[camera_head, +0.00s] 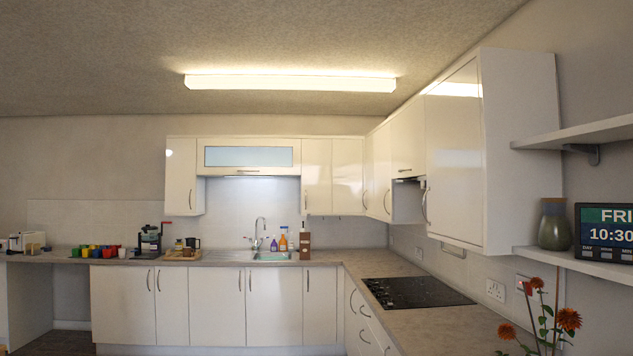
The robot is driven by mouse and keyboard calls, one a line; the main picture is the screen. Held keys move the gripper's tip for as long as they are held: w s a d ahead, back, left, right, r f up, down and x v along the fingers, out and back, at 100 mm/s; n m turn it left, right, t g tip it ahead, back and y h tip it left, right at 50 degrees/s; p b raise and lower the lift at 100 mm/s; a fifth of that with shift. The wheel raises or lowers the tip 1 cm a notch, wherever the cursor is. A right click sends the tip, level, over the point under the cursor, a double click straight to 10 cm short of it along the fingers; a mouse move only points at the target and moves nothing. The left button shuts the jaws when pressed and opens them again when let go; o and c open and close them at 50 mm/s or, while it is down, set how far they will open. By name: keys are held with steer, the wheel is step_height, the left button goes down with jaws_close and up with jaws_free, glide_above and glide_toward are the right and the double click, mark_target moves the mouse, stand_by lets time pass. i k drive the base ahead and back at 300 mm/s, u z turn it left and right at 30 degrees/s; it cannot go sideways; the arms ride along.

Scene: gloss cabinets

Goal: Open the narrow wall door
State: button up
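A narrow white gloss wall door (180,175) closes the wall cabinet at the far left of the upper row. It is shut, with a slim vertical handle (190,198) low near its right edge. Other wall doors also look narrow: two side by side (317,175) right of the glass-fronted flap, and more along the right-hand wall (379,175). All of these look shut. My gripper is not in this view, so its state and its place relative to the door are hidden.
Below the narrow door, the worktop (221,258) carries a tray (182,256), a dark kettle-like item and several coloured cups. A sink with a tap (262,228) is right of it. A hob (415,291), shelves (580,134) and orange flowers (568,319) are at the right.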

mark_target(315, 154)
steer(key=u, duration=1.9)
steer(key=i, duration=3.55)
steer(key=z, duration=2.45)
steer(key=i, duration=3.35)
